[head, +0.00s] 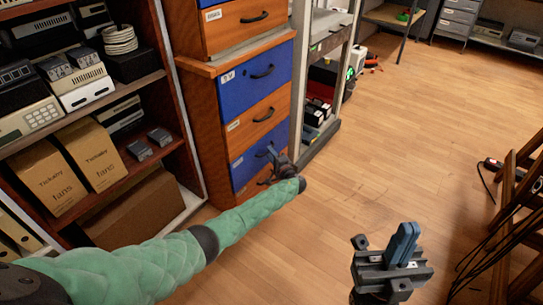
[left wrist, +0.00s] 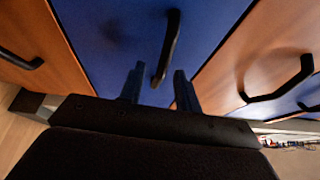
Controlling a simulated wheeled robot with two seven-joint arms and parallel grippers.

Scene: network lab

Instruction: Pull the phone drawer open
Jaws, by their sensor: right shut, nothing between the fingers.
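A wood cabinet holds blue and orange drawers with dark bow handles. The lower blue drawer (head: 240,170) is shut, with my left gripper (head: 272,158) at its front; I cannot read its label, so cannot tell whether it is the phone drawer. In the left wrist view, the blue drawer front (left wrist: 105,35) fills the middle. Its dark handle (left wrist: 168,45) has its near end between the two open fingers of my left gripper (left wrist: 158,80). I cannot tell whether they touch it. My right gripper (head: 395,262) is shut and empty, over the floor at lower right.
Above are an orange drawer (head: 258,115) and a blue drawer (head: 255,75) labelled "TV", both shut. A shelf with cardboard boxes (head: 90,150) stands at left, and a metal rack (head: 320,130) at right. The wood floor (head: 400,130) is mostly clear; a wooden frame with cables (head: 510,220) stands far right.

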